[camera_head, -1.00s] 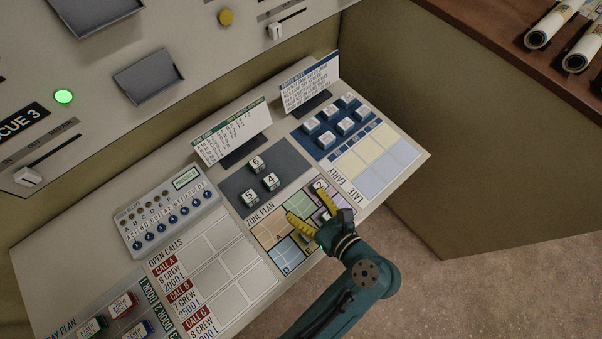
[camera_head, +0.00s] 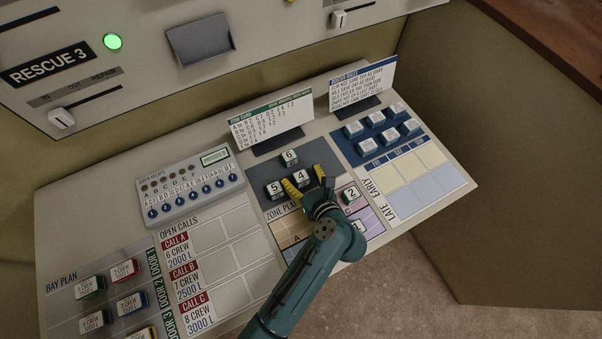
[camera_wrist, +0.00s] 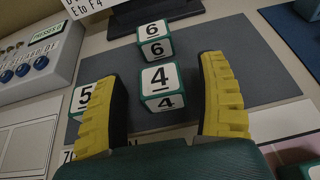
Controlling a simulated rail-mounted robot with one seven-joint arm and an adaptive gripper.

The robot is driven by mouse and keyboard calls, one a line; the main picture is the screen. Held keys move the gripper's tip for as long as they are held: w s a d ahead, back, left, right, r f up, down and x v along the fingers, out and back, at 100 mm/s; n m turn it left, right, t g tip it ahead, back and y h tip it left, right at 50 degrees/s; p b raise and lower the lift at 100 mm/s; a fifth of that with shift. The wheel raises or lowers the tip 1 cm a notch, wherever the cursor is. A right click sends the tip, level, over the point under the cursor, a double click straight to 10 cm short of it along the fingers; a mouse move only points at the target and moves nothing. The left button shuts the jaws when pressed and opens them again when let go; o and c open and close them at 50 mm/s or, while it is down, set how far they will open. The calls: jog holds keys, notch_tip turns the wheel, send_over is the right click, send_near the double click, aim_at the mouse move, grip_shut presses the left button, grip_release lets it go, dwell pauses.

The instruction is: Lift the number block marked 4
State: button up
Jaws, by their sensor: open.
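The number block marked 4 (camera_wrist: 161,84) is white on top with green edges. It sits on the dark grey pad (camera_wrist: 265,75), between and just beyond my gripper's fingertips in the wrist view. In the head view the block (camera_head: 301,178) shows between the yellow fingers. My gripper (camera_head: 305,187) is open and empty, its fingers to either side of the block (camera_wrist: 165,100). Whether the fingers touch it I cannot tell. Block 6 (camera_wrist: 153,38) stands behind block 4, and block 5 (camera_wrist: 84,96) is at the left, partly hidden by the left finger.
Block 2 (camera_head: 350,193) lies right of my gripper on the zone plan (camera_head: 285,232). A zone card (camera_head: 270,126) stands behind the pad. A blue tray area (camera_head: 362,158) with several white blocks is at right. The grey button box (camera_head: 187,187) is at left.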

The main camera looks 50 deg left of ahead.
jog(key=shift+w+a+f, duration=0.15)
jog(key=shift+a+f, duration=0.1)
jog(key=shift+a, duration=0.35)
jog(key=shift+c, duration=0.2)
jog(key=c, duration=1.1)
